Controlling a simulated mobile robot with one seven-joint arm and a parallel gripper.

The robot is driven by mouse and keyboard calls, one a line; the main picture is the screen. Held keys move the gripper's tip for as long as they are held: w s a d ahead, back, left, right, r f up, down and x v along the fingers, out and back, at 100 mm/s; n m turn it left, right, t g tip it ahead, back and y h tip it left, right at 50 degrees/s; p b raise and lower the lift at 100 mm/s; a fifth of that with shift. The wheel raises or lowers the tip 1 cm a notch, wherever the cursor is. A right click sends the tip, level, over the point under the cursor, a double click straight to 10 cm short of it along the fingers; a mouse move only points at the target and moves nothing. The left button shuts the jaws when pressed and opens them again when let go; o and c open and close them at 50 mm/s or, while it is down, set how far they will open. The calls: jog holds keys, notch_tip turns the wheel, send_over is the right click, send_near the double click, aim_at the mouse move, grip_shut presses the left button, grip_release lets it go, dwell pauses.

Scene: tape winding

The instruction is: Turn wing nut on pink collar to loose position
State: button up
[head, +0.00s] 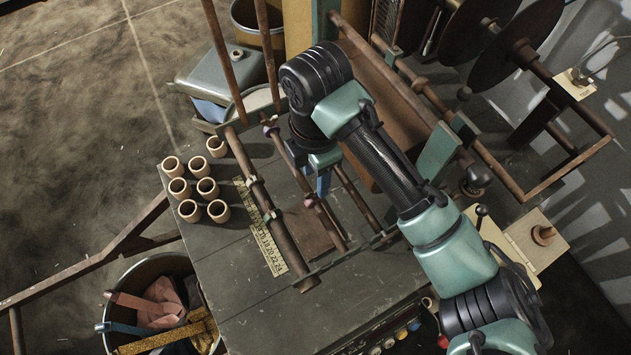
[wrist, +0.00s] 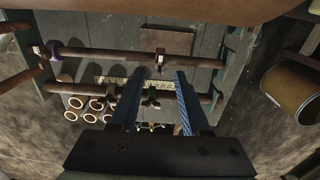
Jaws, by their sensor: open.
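The pink collar (head: 311,202) sits on a thin rusty rod of the bench frame, just beside my fingertips in the head view. In the wrist view the pink collar (wrist: 160,53) is on the upper rod, straight ahead of the gap between my fingers. A small dark wing nut (wrist: 160,67) seems to hang below it; its angle is too small to read. My gripper (wrist: 159,74) is open, with one blue finger on each side of that gap and nothing visibly held. In the head view my gripper (head: 323,188) points down at the rod.
A purple collar (wrist: 54,48) sits further left on the same rod. A nearer parallel rod (wrist: 80,89) crosses behind my fingers, by a yellow number scale (head: 268,240). Several tan cups (head: 190,210) stand on the left of the bench. A bucket of tape strips (head: 150,275) is at lower left.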

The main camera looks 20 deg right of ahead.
notch_tip(320, 180, up, 8)
jog(key=shift+r+p, duration=0.25)
jog(key=shift+p, duration=0.2)
